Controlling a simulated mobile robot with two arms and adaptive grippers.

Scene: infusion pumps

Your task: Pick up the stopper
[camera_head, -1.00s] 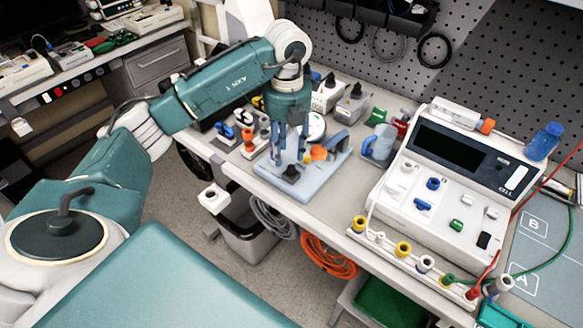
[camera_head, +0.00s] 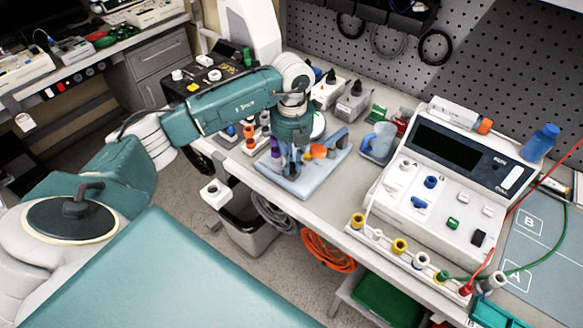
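My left gripper (camera_head: 292,161) points down over a pale blue tray (camera_head: 312,183) near the bench's front edge. A small dark piece (camera_head: 293,171), possibly the stopper, is at its fingertips on the tray. The fingers and the dark piece overlap in view, so I cannot tell whether the fingers are closed on it. An orange round piece (camera_head: 318,151) and a blue upright part (camera_head: 338,138) are on the tray, just right of the fingers. My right gripper is out of view.
Small coloured pieces (camera_head: 250,138) stand left of the tray.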

